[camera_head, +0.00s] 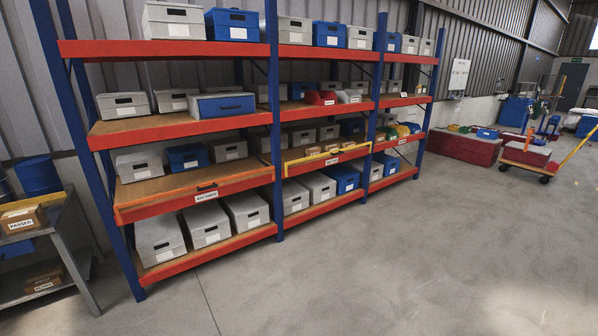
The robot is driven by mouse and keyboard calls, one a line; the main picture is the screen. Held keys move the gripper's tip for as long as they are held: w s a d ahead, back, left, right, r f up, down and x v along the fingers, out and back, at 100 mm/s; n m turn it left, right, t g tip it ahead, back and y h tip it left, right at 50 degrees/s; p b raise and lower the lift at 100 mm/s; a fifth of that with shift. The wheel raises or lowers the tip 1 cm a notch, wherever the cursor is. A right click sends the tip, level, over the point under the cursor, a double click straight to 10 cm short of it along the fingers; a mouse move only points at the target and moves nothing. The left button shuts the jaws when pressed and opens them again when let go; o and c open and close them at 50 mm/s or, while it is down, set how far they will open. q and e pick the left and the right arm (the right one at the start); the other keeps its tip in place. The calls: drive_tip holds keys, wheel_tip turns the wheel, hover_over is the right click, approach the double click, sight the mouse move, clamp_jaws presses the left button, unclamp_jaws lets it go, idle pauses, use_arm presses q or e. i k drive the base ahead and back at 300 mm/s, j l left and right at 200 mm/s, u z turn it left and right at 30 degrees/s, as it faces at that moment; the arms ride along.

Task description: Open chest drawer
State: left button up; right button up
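A grey box with a blue, drawer-like front (223,105) sits on the third board up of the near shelf bay, and a dark handle runs across this front. The front looks shut. I cannot tell for certain that this is the chest drawer. On the board below, a wide orange-edged tray (145,215) with a black handle and a label also looks like a drawer front. Neither of my grippers is in view.
A blue and orange rack (200,129) holds several grey and blue boxes. A metal table (72,230) with cardboard boxes stands at the left. A red chest-like block (455,150) and a cart (525,157) stand far right. The floor (400,260) in front is clear.

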sight(223, 105)
drive_tip(key=i, duration=3)
drive_tip(key=i+u, duration=0.1)
drive_tip(key=u, duration=0.15)
